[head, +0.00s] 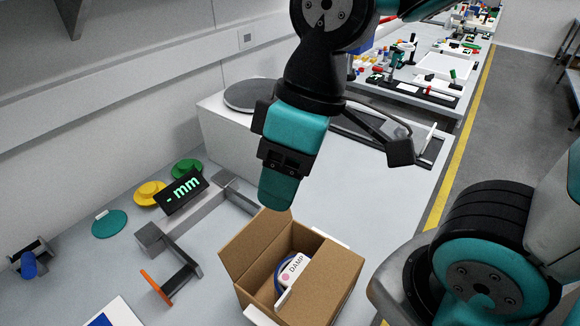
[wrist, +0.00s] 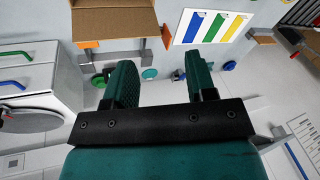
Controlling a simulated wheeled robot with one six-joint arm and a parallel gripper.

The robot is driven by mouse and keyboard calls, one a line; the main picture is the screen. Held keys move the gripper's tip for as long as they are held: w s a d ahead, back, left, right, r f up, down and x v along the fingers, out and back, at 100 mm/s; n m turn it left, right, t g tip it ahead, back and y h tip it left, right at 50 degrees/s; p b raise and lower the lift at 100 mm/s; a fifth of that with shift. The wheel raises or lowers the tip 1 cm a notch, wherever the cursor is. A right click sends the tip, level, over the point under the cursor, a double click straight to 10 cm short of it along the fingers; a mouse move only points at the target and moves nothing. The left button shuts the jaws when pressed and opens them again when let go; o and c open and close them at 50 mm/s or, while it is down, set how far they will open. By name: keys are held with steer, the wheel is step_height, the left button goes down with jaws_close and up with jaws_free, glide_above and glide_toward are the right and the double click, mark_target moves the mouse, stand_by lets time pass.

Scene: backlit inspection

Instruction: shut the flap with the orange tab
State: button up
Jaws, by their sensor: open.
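A brown cardboard box (head: 340,272) stands open at the bottom centre of the head view. Its left flap (head: 250,242) stands up. Small white-topped flaps (head: 260,316) stick out at its near and far ends. In the wrist view a brown panel of the box (wrist: 115,22) shows at the top, with an orange tab (wrist: 89,44) at its lower edge. I cannot make out that tab in the head view. My gripper (head: 278,188) is above the box's far end, apart from it. In the wrist view its fingers (wrist: 163,80) are spread with nothing between them.
A white item labelled DAMP (head: 293,268) lies in the box. Left of the box is a grey measuring fixture with an orange strip (head: 156,287) and a display (head: 180,192). Coloured discs (head: 109,223) lie behind. A white block (head: 222,140) stands beyond my gripper.

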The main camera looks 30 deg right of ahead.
steer(key=w+d+r+n+g+h+p, duration=0.2)
steer(key=w+n+h+p, duration=0.25)
steer(key=w+n, duration=1.05)
steer(key=shift+m, duration=0.4)
steer(key=p+x, duration=0.1)
steer(key=x, duration=1)
steer(key=w+p+x, duration=0.1)
steer(key=x, duration=0.5)
steer(key=shift+s+d+f+p, duration=0.1)
steer(key=shift+d+f+p, duration=0.05)
steer(key=shift+d+p, duration=0.2)
steer(key=shift+c, duration=0.2)
jaws_close()
